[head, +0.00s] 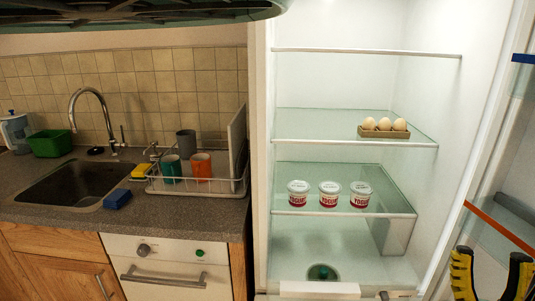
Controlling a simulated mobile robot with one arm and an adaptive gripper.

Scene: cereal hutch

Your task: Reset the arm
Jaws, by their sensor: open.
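My gripper (491,257) shows at the bottom right corner of the head view, with two yellow-and-black fingers pointing up. The fingers are apart, and nothing shows between them. They appear in front of the open fridge door (508,205); the distance to it cannot be told. The rest of my arm is outside the view.
The open fridge (335,80) holds eggs in a carton (384,133) and three yogurt cups (329,195) on glass shelves. Left are a counter (60,222), a sink (70,183) and a dish rack (195,188) with cups. A green container (50,143) stands behind the sink.

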